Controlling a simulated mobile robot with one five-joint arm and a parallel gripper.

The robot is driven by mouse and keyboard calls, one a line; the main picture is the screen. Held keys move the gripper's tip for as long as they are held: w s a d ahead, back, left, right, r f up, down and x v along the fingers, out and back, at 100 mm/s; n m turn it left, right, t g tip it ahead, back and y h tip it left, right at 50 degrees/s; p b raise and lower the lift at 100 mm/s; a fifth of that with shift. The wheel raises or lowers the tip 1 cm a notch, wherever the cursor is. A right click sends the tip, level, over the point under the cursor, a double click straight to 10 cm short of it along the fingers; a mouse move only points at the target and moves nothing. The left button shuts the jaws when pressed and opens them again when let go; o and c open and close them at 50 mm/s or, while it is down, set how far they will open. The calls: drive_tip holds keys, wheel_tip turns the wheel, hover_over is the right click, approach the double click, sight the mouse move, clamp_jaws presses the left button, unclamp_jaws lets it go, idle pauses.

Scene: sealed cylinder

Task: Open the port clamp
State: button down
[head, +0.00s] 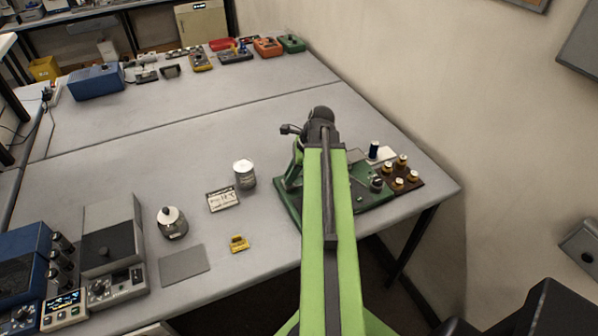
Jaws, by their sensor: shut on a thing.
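A green fixture board (286,206) lies on the grey bench, and my lime-green arm crosses over it. A small round metal part (377,183) stands on the board's right side, with a thin rod beside it. My arm's dark wrist is above the board, and my gripper (294,174) points down at its left part. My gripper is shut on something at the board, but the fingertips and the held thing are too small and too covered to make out. I cannot pick out the port clamp; my arm hides the middle of the board.
A silver can (245,174), a labelled card (222,199), a white-topped jar (172,222) and a small yellow object (239,243) stand left of the board. A brown block with several vials (403,178) is close on its right, near the bench edge.

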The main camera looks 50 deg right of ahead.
drive_tip(key=c, duration=1.2)
unclamp_jaws()
drive_tip(key=shift+a, duration=0.3)
drive_tip(key=shift+c, duration=0.2)
drive_tip(key=shift+d, duration=0.1)
drive_tip(key=p+v, duration=1.6)
drive_tip(key=v, duration=0.1)
drive_tip(key=shift+r, duration=0.2)
drive_tip(key=shift+d, duration=0.1)
